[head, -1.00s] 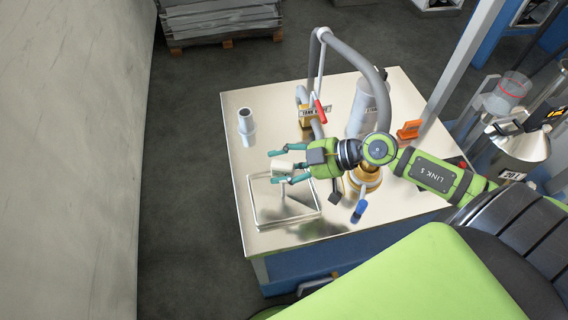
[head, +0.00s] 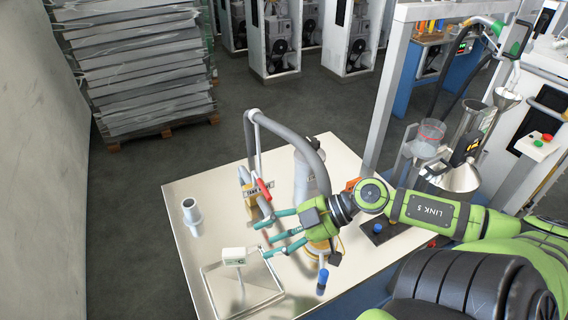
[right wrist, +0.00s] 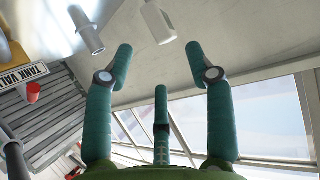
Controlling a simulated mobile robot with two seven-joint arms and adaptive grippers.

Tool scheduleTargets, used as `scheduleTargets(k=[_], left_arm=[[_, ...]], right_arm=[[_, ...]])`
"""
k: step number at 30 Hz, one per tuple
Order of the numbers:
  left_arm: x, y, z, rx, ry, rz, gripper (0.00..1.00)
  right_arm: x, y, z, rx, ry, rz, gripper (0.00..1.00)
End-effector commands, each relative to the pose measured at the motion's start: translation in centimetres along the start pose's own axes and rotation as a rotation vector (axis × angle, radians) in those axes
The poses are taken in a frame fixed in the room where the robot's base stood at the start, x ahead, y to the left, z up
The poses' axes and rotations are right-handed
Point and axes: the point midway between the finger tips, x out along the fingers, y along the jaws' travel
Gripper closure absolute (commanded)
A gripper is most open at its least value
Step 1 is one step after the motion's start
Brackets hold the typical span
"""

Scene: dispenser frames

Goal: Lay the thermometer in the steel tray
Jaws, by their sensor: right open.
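The thermometer, a white block-like head (head: 234,256) with a thin stem below it, is at the steel tray (head: 262,284). The head sits over the tray's back part and the stem points down into it. I cannot tell whether it stands, leans or hangs. My right gripper (head: 268,240) is open and empty, with its fingers to the right of the thermometer head and apart from it. In the right wrist view, a white piece, likely the thermometer (right wrist: 158,22), lies beyond the open fingers (right wrist: 160,55). My left gripper is not in view.
A grey sleeve-like cylinder (head: 191,216) stands on the table (head: 182,190) at the left. A curved grey hose and a yellow tagged valve (head: 252,203) stand behind my gripper. A blue-capped item (head: 322,280) is to the right of the tray. The table's left side is mostly clear.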

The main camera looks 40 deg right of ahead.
Motion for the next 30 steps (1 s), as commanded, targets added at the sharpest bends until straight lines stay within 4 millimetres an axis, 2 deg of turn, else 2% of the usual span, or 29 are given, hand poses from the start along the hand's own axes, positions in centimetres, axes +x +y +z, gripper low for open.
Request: scheduleTargets(k=[3,9,30], left_arm=[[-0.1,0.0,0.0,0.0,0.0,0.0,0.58],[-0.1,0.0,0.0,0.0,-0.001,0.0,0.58],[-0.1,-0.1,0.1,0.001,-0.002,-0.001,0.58]], right_arm=[[-1.3,0.0,0.0,0.003,0.0,0.0,0.45],[-2.4,0.0,0.0,0.0,0.0,0.0,0.45],[-2.5,0.0,0.0,0.0,0.0,0.0,0.45]])
